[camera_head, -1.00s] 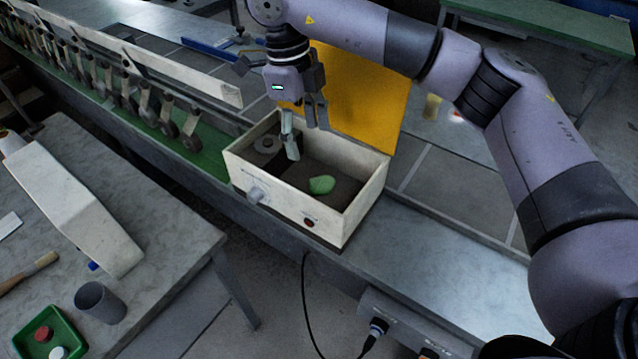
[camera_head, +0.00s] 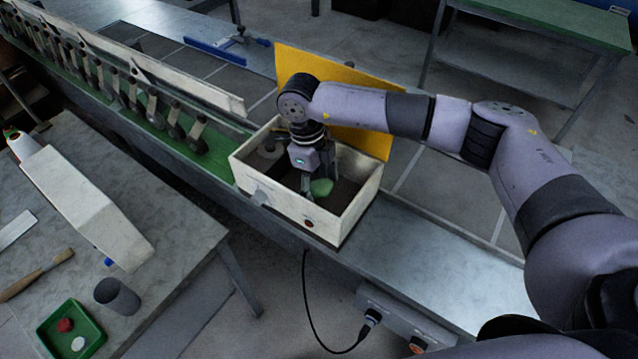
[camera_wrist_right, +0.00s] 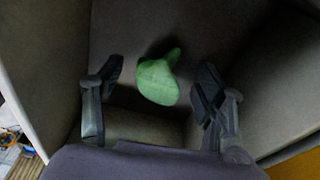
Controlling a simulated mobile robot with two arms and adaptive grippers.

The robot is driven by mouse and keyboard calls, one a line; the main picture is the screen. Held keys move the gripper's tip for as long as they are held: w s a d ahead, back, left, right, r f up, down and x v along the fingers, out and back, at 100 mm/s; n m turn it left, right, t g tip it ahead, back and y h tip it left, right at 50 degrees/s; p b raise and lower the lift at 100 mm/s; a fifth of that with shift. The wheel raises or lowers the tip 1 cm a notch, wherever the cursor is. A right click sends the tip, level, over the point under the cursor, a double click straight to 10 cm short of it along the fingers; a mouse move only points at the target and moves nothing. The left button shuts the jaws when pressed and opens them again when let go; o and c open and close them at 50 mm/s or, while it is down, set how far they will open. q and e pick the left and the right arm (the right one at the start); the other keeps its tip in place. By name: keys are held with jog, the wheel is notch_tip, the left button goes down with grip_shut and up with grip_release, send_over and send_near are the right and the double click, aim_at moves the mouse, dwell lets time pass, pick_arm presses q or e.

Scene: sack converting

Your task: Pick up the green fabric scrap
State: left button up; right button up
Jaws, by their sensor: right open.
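The green fabric scrap (camera_head: 321,187) lies on the dark floor of an open cream box (camera_head: 345,224). In the right wrist view the scrap (camera_wrist_right: 158,79) is a crumpled green lump between the two open fingers, with a gap on each side. My right gripper (camera_head: 316,186) points down inside the box, open and empty. It also shows in the right wrist view (camera_wrist_right: 155,88). In the head view the gripper partly hides the scrap. My left gripper is not in view.
The box walls stand close around my right gripper. A yellow panel (camera_head: 365,118) rises behind the box. A row of metal levers (camera_head: 125,95) runs along the machine at left. A grey table (camera_head: 165,215) at lower left holds a green tray (camera_head: 98,317) and a grey cup (camera_head: 117,297).

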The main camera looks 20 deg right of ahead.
jog(key=shift+a, duration=0.1)
jog(key=shift+c, duration=0.5)
jog(key=c, duration=0.8)
jog(key=shift+c, duration=0.2)
